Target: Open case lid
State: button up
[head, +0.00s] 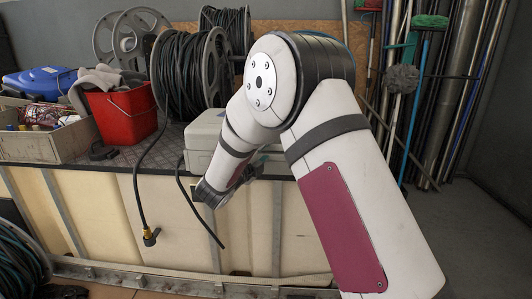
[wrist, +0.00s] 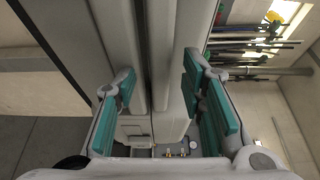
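The pale grey case (head: 203,138) lies on the bench top in the head view, partly hidden behind my arm. It looks shut there. In the wrist view the case (wrist: 181,60) fills the middle, close up, with long ridges along its side.
A red bucket (head: 124,112), a hose reel (head: 190,68) and an open box (head: 45,138) stand on the bench left of the case. A black hose with a brass end (head: 150,236) hangs over the front edge. Brooms and poles (head: 420,90) lean at the right.

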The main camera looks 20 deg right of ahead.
jog(key=shift+w+d, duration=0.5)
grip_shut()
jog(key=shift+r, duration=0.15)
